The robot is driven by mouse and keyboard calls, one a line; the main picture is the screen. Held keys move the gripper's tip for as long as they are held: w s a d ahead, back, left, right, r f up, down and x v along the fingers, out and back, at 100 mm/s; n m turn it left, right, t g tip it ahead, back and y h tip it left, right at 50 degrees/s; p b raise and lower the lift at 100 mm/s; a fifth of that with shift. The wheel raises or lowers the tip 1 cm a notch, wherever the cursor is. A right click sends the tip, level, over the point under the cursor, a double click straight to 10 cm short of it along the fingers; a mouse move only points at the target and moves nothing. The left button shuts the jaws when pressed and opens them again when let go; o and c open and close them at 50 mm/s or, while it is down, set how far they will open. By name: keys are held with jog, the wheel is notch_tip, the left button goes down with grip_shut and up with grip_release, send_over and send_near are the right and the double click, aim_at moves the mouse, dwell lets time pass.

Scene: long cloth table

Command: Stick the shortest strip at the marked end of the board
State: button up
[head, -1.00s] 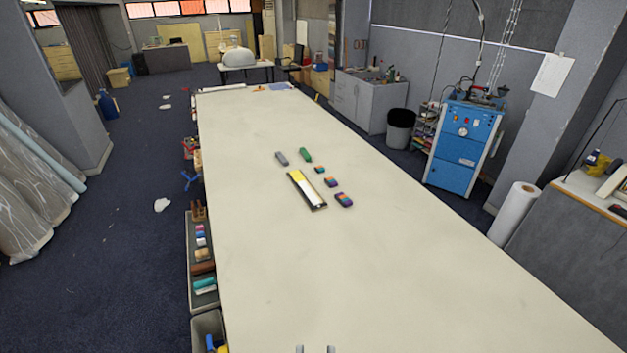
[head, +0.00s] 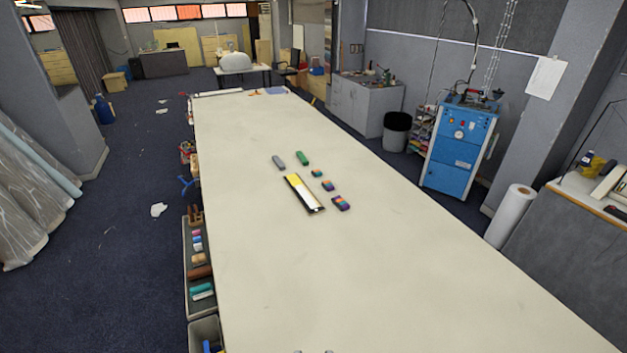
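A narrow dark-edged board (head: 294,183) lies slantwise mid-table, yellow toward its far end and white toward its near end. Which end carries the mark is too small to tell. Three multicoloured strips lie in a row on its right: a far one (head: 317,173), a middle one (head: 327,185) and a near one (head: 341,203). The far one looks shortest. A grey piece (head: 278,162) and a green piece (head: 303,158) lie beyond the board. My gripper (head: 313,351) shows only as two separated fingertips at the bottom edge, open, far from the board.
The pale cloth table (head: 390,270) is bare around the pieces and all the way to the near edge. A tray of coloured items (head: 199,262) and a grey bin (head: 205,332) hang along its left side. A blue machine (head: 458,148) stands off to the right.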

jog(key=shift+o, duration=0.3)
jog(key=o, duration=0.8)
jog(key=shift+o, duration=0.2)
jog(key=shift+f, duration=0.1)
